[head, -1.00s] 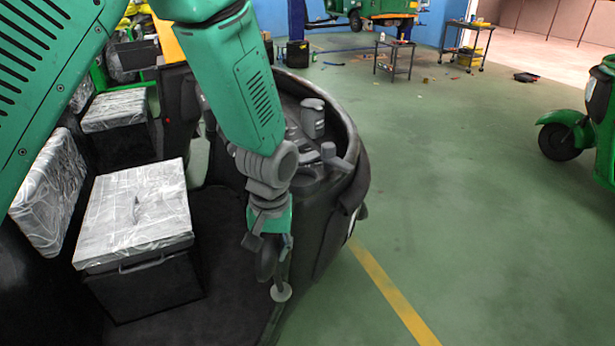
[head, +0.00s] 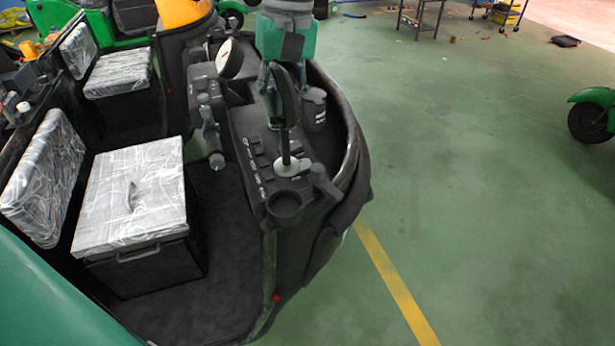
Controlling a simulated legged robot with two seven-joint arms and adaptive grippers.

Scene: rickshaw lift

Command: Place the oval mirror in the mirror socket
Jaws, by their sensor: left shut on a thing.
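My left gripper (head: 275,82) reaches down from the top of the view and is shut on the oval mirror (head: 286,98). The mirror is dark, seen nearly edge-on. Its thin stem points down to a pale round foot (head: 287,167), which appears over the rickshaw's black dashboard. I cannot tell whether the foot touches the panel. Just below it in the picture is a dark round cup-like recess (head: 285,205) on the dashboard; I cannot tell if this is the mirror socket. My right gripper is not in view.
A plastic-wrapped seat box (head: 135,195) is at left. The curved dashboard rim (head: 352,135) borders the open green floor.

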